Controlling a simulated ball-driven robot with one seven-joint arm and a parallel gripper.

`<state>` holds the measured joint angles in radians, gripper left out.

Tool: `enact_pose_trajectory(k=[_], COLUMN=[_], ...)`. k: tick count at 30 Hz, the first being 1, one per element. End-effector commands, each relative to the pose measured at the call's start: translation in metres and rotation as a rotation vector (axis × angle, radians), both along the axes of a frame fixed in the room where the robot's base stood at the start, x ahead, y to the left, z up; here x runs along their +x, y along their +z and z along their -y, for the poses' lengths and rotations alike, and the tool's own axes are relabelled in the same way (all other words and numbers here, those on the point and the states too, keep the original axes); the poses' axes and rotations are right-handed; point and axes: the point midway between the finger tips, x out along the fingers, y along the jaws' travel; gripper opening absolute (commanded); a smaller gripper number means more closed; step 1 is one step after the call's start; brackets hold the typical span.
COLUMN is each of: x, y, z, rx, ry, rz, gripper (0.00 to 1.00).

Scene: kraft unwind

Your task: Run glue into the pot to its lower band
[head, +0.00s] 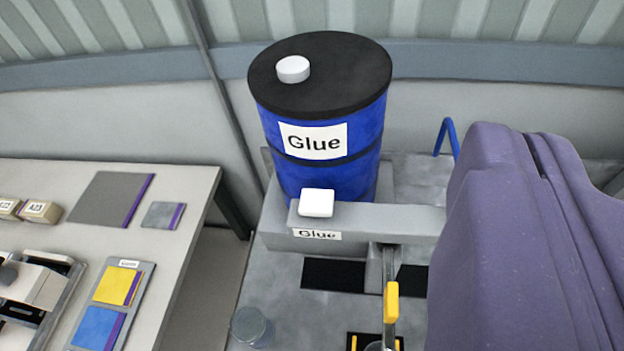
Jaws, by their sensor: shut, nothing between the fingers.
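A blue drum (330,178) with a black lid and a "Glue" label stands at the back. In front of it runs a grey housing (380,217), also labelled "Glue", with a white block (317,203) on top. Below the housing hangs a metal bar with a yellow grip (391,302). Under it, at the bottom edge, the rim of a round vessel (376,346), perhaps the pot, shows on a black pad with yellow corner marks. Its band and its contents cannot be seen. My gripper is not in view; a purple part of my arm covers the right side.
A clear round jar (250,326) stands on the grey bench (290,318), left of the pad. At left, a pale table (190,185) holds colour sample cards, small tagged boxes and a device. A gap separates table and bench. A blue hooked tube (446,138) rises behind.

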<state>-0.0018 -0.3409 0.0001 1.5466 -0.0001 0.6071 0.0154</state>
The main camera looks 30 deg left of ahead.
Motion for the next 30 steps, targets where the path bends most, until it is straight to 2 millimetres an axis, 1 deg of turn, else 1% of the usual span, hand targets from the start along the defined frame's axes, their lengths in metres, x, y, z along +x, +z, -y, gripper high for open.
enact_pose_trajectory(k=[2, 5, 6, 8, 9, 12, 15, 18, 21, 27, 30], x=[0.013, 0.04, 0.054, 0.076, 0.089, 0.119, 0.142, 0.158, 0.166, 0.168, 0.165], y=[0.006, 0.009, 0.009, 0.007, 0.004, -0.007, -0.022, -0.038, -0.055, -0.086, -0.096], z=[-0.003, -0.011, -0.015, -0.023, -0.029, -0.044, -0.06, -0.076, -0.092, -0.114, -0.121], rx=[0.039, 0.141, 0.196, 0.285, 0.346, 0.488, 0.611, 0.714, 0.792, 0.87, 0.882], ry=[-0.003, -0.023, -0.039, -0.072, -0.102, -0.195, -0.318, -0.466, -0.636, -0.952, -1.058], rz=[-0.04, -0.139, -0.192, -0.284, -0.348, -0.505, -0.658, -0.797, -0.917, -1.063, -1.093], gripper=[0.0, 0.0, 0.0, 0.0, 0.0, 0.0, 0.0, 0.0, 0.0, 0.0, 0.0])
